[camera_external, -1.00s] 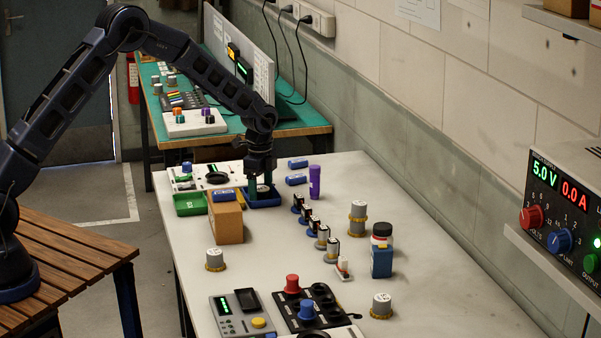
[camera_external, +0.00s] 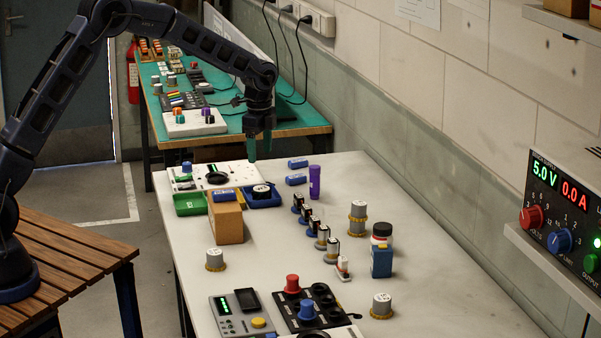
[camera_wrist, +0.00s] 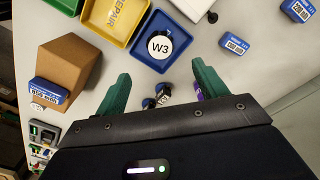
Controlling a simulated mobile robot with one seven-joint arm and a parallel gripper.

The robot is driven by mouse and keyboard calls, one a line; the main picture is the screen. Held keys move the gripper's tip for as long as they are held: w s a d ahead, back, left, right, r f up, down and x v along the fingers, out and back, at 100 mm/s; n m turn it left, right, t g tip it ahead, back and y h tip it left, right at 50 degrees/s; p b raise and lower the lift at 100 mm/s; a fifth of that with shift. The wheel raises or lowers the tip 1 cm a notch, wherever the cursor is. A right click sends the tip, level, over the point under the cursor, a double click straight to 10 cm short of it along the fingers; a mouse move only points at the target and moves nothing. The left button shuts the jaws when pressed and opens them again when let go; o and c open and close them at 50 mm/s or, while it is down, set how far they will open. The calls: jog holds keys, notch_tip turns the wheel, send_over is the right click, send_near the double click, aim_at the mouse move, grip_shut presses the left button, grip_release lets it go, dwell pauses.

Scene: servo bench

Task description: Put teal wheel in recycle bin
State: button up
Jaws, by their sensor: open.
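A round dark wheel marked W3 (camera_wrist: 165,47) with a white top lies in the blue bin (camera_wrist: 143,57); the wheel (camera_external: 262,190) and bin (camera_external: 272,203) also show in the external view. The wheel's side looks dark; I cannot confirm teal. A yellow bin marked REPAIR (camera_wrist: 112,28) and a green bin (camera_external: 190,206) stand beside the blue one. No recycle label is readable. My gripper (camera_external: 260,148) is open and empty, above and apart from the blue bin; its teal fingers show in the wrist view (camera_wrist: 160,72).
A cardboard box (camera_external: 229,222) with a blue package on top stands in front of the bins.

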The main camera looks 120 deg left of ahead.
jog(key=shift+r, duration=0.3)
jog(key=w+d+r, duration=0.6)
jog(key=d, duration=0.4)
jog(key=w+d+r, duration=0.6)
jog(key=d+r, duration=0.1)
jog(key=d, duration=0.2)
jog(key=w+d+r+t+y, duration=0.1)
jog(key=d+r, duration=0.3)
jog(key=d, duration=0.6)
jog(key=w+d+r+t, duration=0.1)
jog(key=d+r, duration=0.3)
jog(key=d, duration=0.6)
jog(key=s+d+r+t, duration=0.1)
jog(key=s+d+r, duration=0.15)
jog(key=d, duration=0.75)
jog(key=s+d+r, duration=0.1)
jog(key=s+d, duration=0.3)
jog(key=d, duration=0.7)
jog(key=s+d+f+m+t+h, duration=0.1)
jog(key=s+d+f, duration=0.3)
jog(key=s+d, duration=0.9)
jog(key=shift+s+d+f+t, duration=0.2)
jog(key=shift+s+d+t, duration=0.15)
jog(key=shift+s, duration=0.4)
